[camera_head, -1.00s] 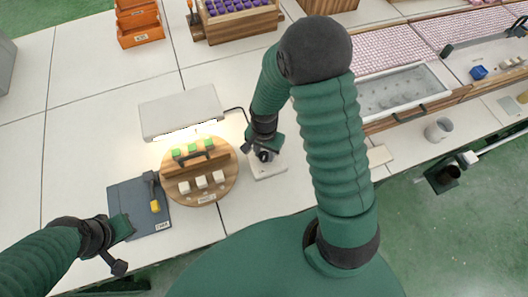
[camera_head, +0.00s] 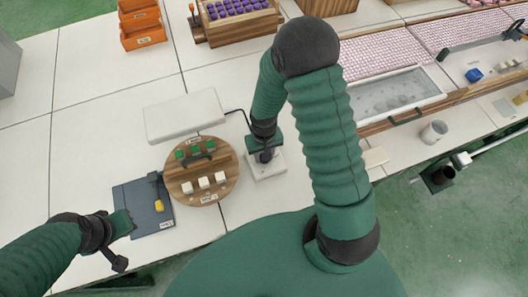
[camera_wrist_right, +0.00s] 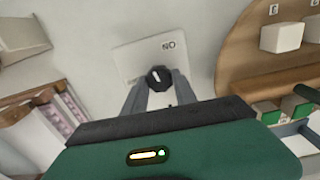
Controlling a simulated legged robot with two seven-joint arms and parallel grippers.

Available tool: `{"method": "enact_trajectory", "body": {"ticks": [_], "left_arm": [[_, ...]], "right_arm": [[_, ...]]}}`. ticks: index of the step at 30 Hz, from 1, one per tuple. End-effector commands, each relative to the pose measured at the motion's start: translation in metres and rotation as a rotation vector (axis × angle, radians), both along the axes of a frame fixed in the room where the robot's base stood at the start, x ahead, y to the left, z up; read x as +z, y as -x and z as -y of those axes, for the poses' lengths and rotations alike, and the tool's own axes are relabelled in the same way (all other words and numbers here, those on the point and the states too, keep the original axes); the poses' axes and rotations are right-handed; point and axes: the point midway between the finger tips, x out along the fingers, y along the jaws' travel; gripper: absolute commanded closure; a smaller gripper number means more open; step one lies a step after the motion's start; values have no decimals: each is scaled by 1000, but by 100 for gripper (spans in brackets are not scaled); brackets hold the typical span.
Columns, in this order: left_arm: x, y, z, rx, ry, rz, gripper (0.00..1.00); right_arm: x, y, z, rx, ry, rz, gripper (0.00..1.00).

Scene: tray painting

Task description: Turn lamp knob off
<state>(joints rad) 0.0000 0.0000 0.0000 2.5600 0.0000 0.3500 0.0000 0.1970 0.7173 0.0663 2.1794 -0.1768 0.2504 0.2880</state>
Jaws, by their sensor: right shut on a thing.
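The lamp's control box (camera_head: 273,172) is a small white block on the table, right of the round wooden board. A cable runs from it to the flat white lamp (camera_head: 185,115), which looks unlit. My right gripper (camera_head: 265,155) is over the control box. In the right wrist view the dark round knob (camera_wrist_right: 158,77) with a white mark sits between my right gripper's fingertips (camera_wrist_right: 160,88), which are shut on it. The label on the white box (camera_wrist_right: 135,57) shows near the knob. My left gripper (camera_head: 124,240) hangs at the front left, away from the lamp; its jaw opening is unclear.
The round wooden board (camera_head: 220,170) carries green and white blocks and a dark handle. A dark grey board (camera_head: 135,205) with a yellow piece lies left of it. Orange bins (camera_head: 143,25) and a wooden crate (camera_head: 235,28) stand behind. White table is clear at left.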

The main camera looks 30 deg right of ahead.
Motion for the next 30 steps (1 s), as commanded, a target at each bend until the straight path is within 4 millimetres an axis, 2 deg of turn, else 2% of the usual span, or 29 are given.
{"method": "enact_trajectory", "body": {"ticks": [30], "left_arm": [[46,0,0,0,0,0,100]], "right_arm": [[3,-2,-2,960,2,6,100]]}}
